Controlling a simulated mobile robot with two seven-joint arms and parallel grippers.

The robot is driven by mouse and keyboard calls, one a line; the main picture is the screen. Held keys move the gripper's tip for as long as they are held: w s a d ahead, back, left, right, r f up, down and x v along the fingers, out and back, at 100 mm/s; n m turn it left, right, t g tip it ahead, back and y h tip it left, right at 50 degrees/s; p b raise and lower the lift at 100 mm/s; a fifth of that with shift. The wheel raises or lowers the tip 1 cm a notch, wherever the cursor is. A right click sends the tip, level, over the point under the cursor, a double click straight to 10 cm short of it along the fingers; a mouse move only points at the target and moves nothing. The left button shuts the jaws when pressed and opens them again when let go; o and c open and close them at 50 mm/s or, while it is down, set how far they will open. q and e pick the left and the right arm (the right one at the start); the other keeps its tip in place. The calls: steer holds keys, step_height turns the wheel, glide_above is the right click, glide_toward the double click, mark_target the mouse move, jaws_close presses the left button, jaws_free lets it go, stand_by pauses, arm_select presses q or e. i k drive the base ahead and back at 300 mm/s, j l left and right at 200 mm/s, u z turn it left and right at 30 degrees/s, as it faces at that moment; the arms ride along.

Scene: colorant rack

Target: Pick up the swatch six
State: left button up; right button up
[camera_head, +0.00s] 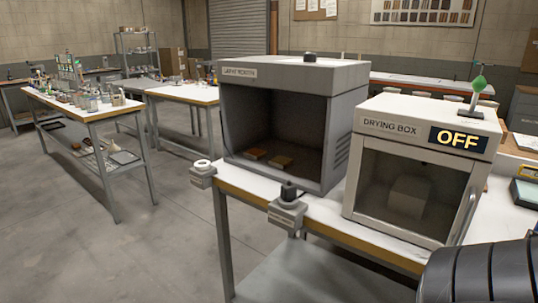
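Two small flat swatch-like pieces lie on the floor of the open grey booth: an orange-brown piece (255,154) on the left and a tan piece (280,162) to its right. No number is readable on either, so I cannot tell which, if any, is swatch six. A dark ribbed part at the bottom right corner looks like one of my arms. Neither gripper shows in the head view.
The open grey booth (331,140) stands on a white bench (235,178). The drying box (363,170) beside it has a sign reading OFF. Small grey fixtures (286,216) jut from the bench's front edge. A bottle-covered table (58,106) stands left; open floor (165,235) lies between.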

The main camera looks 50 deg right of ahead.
mark_target(281, 161)
steer(key=i+j+z, duration=0.15)
steer(key=i+z, duration=0.3)
steer(key=i+j+z, duration=0.25)
steer(key=i+z, duration=0.25)
steer(key=i+j+z, duration=0.3)
steer(key=j+z, duration=0.15)
steer(key=i+j+z, duration=0.3)
steer(key=j+z, duration=0.2)
steer(key=i+j+z, duration=0.15)
steer(key=j+z, duration=0.3)
steer(key=j, duration=0.2)
